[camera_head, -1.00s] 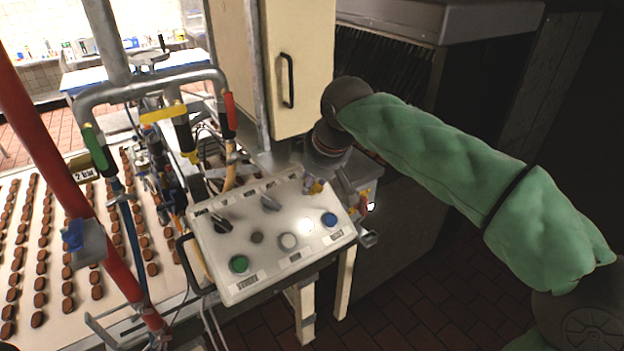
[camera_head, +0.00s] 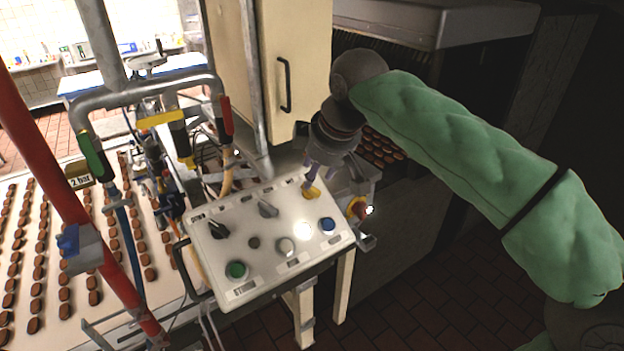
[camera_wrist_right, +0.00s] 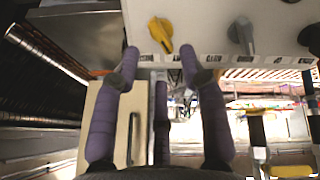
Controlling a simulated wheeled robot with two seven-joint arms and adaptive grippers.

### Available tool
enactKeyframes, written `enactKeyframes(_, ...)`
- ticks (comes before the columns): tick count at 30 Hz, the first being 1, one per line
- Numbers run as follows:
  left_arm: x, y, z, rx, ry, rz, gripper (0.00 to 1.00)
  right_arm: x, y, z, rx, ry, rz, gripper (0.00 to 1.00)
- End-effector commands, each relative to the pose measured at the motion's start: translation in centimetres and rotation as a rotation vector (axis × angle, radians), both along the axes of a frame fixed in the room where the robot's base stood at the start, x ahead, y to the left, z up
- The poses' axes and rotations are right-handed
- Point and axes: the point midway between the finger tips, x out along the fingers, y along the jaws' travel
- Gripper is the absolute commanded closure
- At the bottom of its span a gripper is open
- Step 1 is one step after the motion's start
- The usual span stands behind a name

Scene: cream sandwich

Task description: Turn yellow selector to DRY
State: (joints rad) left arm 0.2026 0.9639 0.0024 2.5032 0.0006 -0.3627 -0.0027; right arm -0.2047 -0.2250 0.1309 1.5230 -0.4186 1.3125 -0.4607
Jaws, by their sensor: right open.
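The yellow selector (camera_head: 311,192) is at the upper right of the sloping control panel (camera_head: 263,252). In the right wrist view the selector (camera_wrist_right: 160,34) shows at the top, with small labels around it too small to read. Its knob looks slightly tilted there. My right gripper (camera_head: 316,172) is just above and behind the selector in the head view. In the right wrist view its purple fingers (camera_wrist_right: 160,62) are spread, with the selector just beyond the gap between the fingertips. Nothing is held. My left gripper is not in view.
The panel also has a grey selector (camera_head: 268,208), a black selector (camera_head: 219,228), a green button (camera_head: 236,270), a lit white button (camera_head: 304,231) and a blue button (camera_head: 328,225). A cream cabinet (camera_head: 296,60) stands behind. A red pipe (camera_head: 45,155) is at left.

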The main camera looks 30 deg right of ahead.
Motion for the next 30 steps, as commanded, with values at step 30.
enactKeyframes(30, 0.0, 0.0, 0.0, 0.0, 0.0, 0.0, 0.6, -3.0, -0.1, 5.9, -0.001, 0.0, -0.001, 0.57)
